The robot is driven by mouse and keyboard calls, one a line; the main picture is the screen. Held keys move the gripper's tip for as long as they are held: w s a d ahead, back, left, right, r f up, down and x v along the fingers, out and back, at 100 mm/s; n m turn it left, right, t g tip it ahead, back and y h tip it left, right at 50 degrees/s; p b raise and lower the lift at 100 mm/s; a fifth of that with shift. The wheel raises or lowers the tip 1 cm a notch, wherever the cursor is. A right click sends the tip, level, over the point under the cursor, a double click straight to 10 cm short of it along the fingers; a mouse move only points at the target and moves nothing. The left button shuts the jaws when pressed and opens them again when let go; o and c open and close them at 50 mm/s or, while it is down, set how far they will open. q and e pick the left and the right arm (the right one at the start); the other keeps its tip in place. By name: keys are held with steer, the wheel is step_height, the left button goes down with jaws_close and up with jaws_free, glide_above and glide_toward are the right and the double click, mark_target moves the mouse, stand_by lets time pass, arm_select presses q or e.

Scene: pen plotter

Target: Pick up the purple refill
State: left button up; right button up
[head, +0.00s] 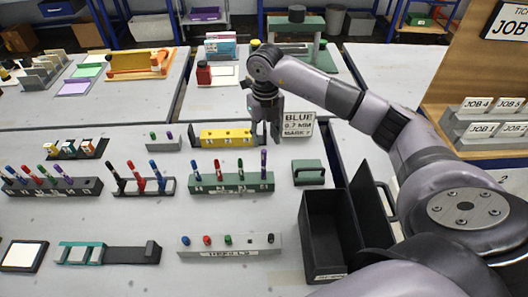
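A light grey rack (240,250), with a front label that seems to read refills, stands at the front middle of the table. It holds short pieces with blue, red and green tops, and a dark top (250,240) that may be the purple refill; its colour is hard to tell. My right gripper (265,137) points down far behind this rack, at the right end of a yellow block (222,137) and beside a card reading BLUE (298,125). Its fingers look apart, with nothing visible held. My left gripper is out of view.
A green rack of upright pens (230,186) stands between the gripper and the grey rack. A green handled block (308,173) and an open black bin (325,235) lie to the right. Other pen racks (52,187) fill the left.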

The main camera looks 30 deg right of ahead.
mark_target(264, 151)
steer(key=shift+s+a+f, duration=0.1)
steer(key=shift+a+f, duration=0.05)
steer(key=shift+f, duration=0.3)
steer(key=f+p, duration=0.2)
steer(key=f, duration=0.2)
steer(key=shift+s+a+f+p, duration=0.2)
steer(key=shift+a+p, duration=0.1)
steer(key=shift+p, duration=0.1)
steer(key=shift+f, duration=0.2)
steer(key=shift+c, duration=0.5)
jaws_close()
